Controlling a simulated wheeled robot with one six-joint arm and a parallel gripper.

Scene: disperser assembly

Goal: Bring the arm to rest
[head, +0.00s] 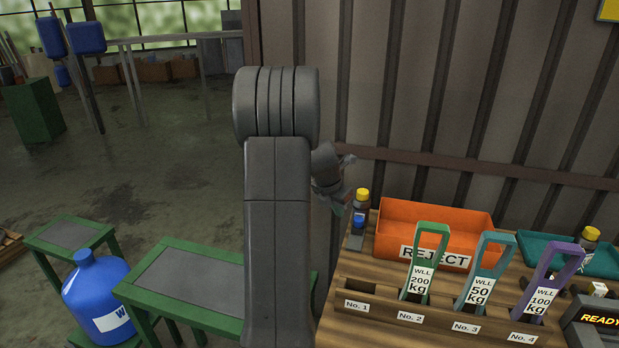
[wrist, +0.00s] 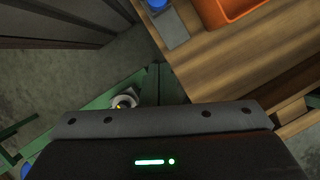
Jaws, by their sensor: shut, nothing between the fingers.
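My gripper (head: 346,176) is raised beside the left end of the wooden bench, partly hidden behind my upright arm in the head view. It is shut and empty, and it touches nothing that I can see. In the wrist view the gripper body fills the lower part and its fingertips are not clear. The bench (head: 340,320) stands below and to the right of it.
The bench holds an orange REJECT bin (head: 480,222), a teal tray (head: 540,245), small bottles, and green (head: 424,252), blue-green (head: 488,262) and purple (head: 556,270) tagged loops in a rack. Green stands (head: 165,272) and a blue water bottle (head: 95,285) are at left. A ribbed wall rises behind.

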